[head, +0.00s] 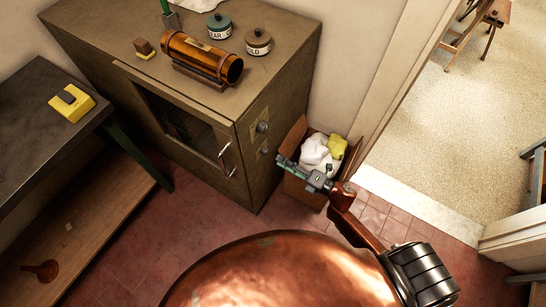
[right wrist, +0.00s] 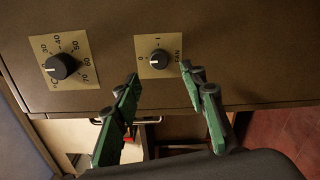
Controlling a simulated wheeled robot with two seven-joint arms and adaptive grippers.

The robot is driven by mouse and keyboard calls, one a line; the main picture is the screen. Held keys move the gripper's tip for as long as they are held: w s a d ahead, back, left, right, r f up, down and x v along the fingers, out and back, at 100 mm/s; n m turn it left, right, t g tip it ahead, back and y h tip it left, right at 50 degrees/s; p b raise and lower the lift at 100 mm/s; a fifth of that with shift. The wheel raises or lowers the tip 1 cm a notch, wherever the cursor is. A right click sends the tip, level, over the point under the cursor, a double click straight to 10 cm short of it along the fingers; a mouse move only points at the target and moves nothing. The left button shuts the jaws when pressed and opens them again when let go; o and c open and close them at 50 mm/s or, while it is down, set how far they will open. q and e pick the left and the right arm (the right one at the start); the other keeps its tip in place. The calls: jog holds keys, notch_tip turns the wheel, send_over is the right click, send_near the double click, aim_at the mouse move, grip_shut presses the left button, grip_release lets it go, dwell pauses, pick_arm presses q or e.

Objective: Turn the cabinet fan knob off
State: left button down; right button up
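The fan knob (right wrist: 159,60) is a dark round knob on a tan plate marked 0, 1 and FAN in the right wrist view. Which mark its pointer faces is too small to tell surely. In the head view it appears as the lower knob (head: 264,151) on the side of the brown cabinet (head: 215,105). My right gripper (head: 286,163) is close to that side, right of the knob. In the right wrist view its green fingers (right wrist: 160,79) are apart and empty, with the fan knob just beyond the gap, not touched. My left gripper is out of view.
A temperature knob (right wrist: 61,66) is beside the fan knob. A cardboard box (head: 295,187) with white and yellow contents stands by the cabinet, below my right gripper. A copper cylinder (head: 201,58) and jars sit on top. A dark bench (head: 35,135) is at left.

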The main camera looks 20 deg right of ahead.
jog(key=v, duration=0.5)
jog(key=shift+s+d, duration=0.2)
jog(key=shift+s, duration=0.1)
